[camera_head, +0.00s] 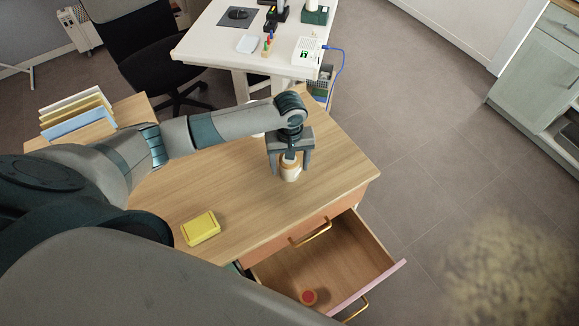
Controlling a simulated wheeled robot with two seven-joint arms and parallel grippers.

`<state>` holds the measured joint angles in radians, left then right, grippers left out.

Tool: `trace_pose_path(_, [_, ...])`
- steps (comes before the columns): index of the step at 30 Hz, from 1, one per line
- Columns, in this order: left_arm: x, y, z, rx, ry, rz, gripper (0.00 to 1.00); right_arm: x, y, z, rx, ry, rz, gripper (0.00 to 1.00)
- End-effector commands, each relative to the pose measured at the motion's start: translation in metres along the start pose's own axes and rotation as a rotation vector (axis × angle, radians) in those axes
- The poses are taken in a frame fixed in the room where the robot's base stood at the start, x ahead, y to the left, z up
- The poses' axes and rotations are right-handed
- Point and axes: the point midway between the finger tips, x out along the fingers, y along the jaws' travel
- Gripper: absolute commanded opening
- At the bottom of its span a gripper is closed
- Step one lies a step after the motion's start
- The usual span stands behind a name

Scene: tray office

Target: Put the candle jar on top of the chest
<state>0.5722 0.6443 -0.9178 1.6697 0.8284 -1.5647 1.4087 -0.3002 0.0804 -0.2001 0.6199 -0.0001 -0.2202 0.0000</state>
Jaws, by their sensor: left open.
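A small cream jar with a tan band, which looks like the candle jar (290,172), stands upright on the wooden top of the chest (330,165), near its right end. My left gripper (290,172) points down over the jar, with its fingers apart on either side of it. The gripper is open, and I cannot tell whether a finger touches the jar. The chest's upper drawer (290,266) is pulled out. A small round red-topped object (309,297) lies in it. My right gripper is not in view.
A yellow box (201,228) lies on the chest near its front edge. A file rack (76,117) stands at the far left. A white desk (215,42) with small items and a black chair (150,50) are behind. Floor at right is clear.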

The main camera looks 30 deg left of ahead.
Motion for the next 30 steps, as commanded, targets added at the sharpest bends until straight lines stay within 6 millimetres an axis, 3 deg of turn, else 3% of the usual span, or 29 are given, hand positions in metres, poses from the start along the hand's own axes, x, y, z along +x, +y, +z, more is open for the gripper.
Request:
trace_pose_path(16, [-0.089, 0.001, -0.001, 0.000, 0.002, 0.002, 0.65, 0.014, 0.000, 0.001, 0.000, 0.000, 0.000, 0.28])
trace_pose_path(22, [-0.104, 0.000, 0.000, 0.000, 0.001, -0.001, 0.65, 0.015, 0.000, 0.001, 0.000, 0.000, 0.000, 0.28])
trace_pose_path(30, [-0.106, 0.000, 0.000, -0.001, 0.000, -0.001, 0.65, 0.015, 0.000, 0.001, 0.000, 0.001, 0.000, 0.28])
